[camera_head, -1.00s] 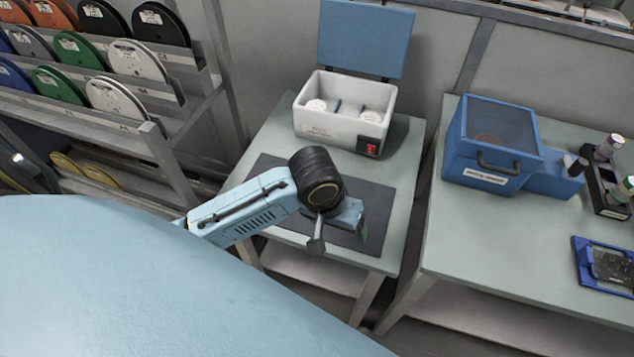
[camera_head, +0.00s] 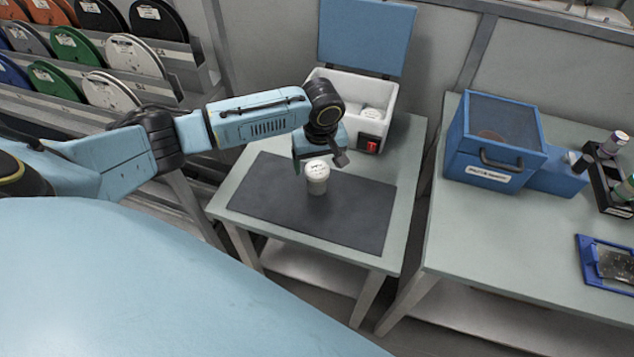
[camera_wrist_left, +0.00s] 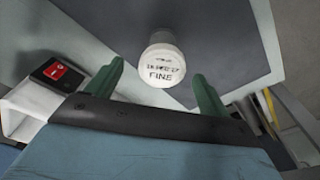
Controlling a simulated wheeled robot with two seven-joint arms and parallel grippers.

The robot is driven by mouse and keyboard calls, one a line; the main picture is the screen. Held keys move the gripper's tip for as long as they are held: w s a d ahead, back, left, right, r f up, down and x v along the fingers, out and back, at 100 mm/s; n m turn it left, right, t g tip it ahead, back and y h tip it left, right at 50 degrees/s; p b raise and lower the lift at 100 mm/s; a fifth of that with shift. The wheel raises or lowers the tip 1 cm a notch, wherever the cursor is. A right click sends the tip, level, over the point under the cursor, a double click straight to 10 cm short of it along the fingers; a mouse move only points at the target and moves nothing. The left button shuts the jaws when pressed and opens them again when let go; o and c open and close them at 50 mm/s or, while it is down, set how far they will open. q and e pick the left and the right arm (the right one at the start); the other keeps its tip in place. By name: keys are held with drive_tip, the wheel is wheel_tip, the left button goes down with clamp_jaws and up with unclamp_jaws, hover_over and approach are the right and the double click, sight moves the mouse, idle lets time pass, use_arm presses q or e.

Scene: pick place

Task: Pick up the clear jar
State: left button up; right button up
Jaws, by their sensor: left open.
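A small pale jar with a white lid (camera_head: 317,170) stands upright on the dark mat. Its lid also shows in the left wrist view (camera_wrist_left: 160,62), with dark lettering that includes "FINE". The lid hides most of its body, so I cannot tell how clear it is. My left gripper (camera_head: 319,160) is open just behind and above the jar. In the left wrist view its two green fingers (camera_wrist_left: 158,76) stand apart, with the lid beyond and between them. I see nothing held in it. My right gripper is not in view.
The dark mat (camera_head: 270,200) lies on a small table (camera_head: 385,262). A white box (camera_head: 384,100) with a raised blue lid (camera_head: 365,35) and a red switch stands close behind the gripper, with a white-topped jar (camera_head: 372,113) inside. A blue cabinet (camera_head: 495,140) stands on the right table.

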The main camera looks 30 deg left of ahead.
use_arm(q)
drive_tip(key=shift+a+f+b, duration=0.15)
drive_tip(key=shift+f+b, duration=0.2)
drive_tip(key=shift+f, duration=1.25)
drive_tip(key=shift+a+f+b, duration=0.1)
drive_tip(key=shift+f+b, duration=0.25)
drive_tip(key=shift+f, duration=1.2)
drive_tip(key=shift+c, duration=0.2)
